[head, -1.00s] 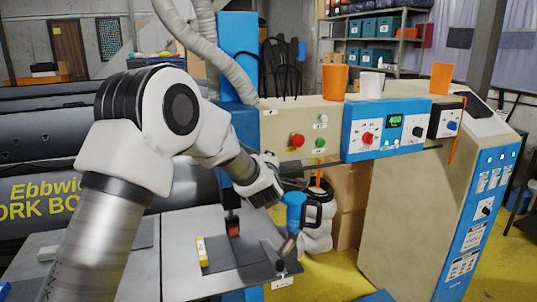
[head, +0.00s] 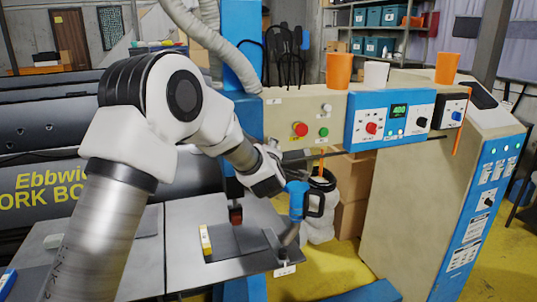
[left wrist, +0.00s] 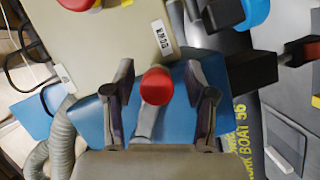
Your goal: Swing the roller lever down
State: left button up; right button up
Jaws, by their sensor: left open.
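The lever shows in the left wrist view as a round red knob (left wrist: 157,86) on a pale metal rod (left wrist: 145,125). My left gripper (left wrist: 160,70) is open, with one finger on each side of the knob. I see a gap on both sides, and cannot tell the depth between knob and palm. In the head view my left gripper (head: 294,157) is beside the blue column (head: 240,60), in front of the control panel. The knob is hidden there behind my wrist. The small red-brown roller (head: 236,215) hangs at the column's foot over the work table. My right gripper is out of view.
A blue-and-black hot-air tool (head: 298,198) stands just below my left gripper. The control panel (head: 280,118) with cups on top is close behind the gripper.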

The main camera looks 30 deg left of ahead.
pick_arm(q)
jog(key=v, duration=1.2)
dwell(0.6)
